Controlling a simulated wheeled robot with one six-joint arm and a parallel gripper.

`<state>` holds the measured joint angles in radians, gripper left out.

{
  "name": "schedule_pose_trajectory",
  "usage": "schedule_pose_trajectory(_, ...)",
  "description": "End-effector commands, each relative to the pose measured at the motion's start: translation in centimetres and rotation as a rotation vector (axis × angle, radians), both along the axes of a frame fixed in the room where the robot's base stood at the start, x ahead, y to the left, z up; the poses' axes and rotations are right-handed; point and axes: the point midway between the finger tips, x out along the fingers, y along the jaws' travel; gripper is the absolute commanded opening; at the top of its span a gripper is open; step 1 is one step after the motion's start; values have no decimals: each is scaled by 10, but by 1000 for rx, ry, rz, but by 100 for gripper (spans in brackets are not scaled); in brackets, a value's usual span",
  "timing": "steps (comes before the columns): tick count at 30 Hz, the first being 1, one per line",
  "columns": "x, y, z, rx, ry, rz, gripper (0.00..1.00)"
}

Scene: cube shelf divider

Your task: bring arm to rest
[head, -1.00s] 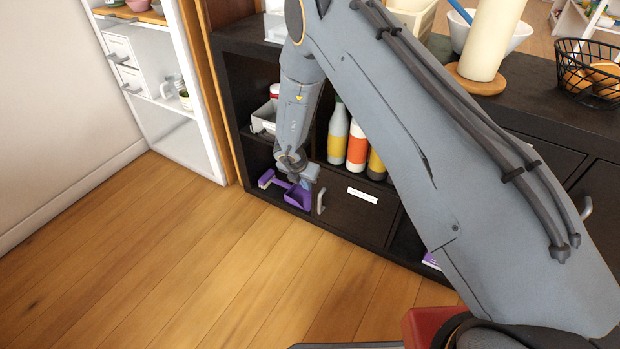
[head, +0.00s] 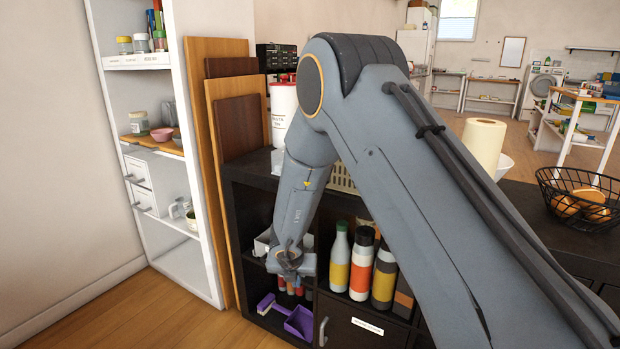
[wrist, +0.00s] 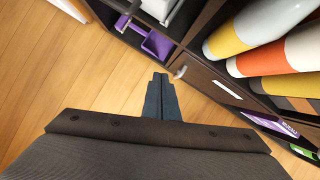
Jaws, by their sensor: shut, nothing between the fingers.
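My gripper (head: 291,270) is in front of the left column of the dark cube shelf (head: 243,215) in the head view, near the divider between its upper and lower cubes. In the wrist view my gripper (wrist: 158,82) shows its fingers together, with nothing between them. It points toward the shelf front, apart from the cabinet door handle (wrist: 180,72). A purple dustpan (head: 300,322) and a purple brush (head: 266,304) are in the lower left cube, below my gripper. The dustpan also shows in the wrist view (wrist: 157,44).
Several bottles (head: 362,262) stand in the cube right of my gripper, above a labelled door (head: 350,328). A white shelf unit (head: 205,225) and leaning boards (head: 217,130) are at the left. A wire basket (head: 585,200) stands on the shelf top. Floor in front is clear.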

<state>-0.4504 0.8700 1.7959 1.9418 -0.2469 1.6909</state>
Motion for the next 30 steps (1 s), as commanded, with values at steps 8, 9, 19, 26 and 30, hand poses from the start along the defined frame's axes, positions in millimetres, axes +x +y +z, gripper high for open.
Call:
schedule_pose_trajectory(8, -22, 32, 133, -143, -162, 859, 0)
schedule_pose_trajectory(9, -32, 34, 149, -173, -182, 982, 0)
schedule_pose_trajectory(19, -159, 15, 237, -476, -313, 1984, 0)
schedule_pose_trajectory(26, -260, -40, 258, -672, -312, 2621, 0)
schedule_pose_trajectory(30, -300, -71, 261, -734, -282, 2880, 0)
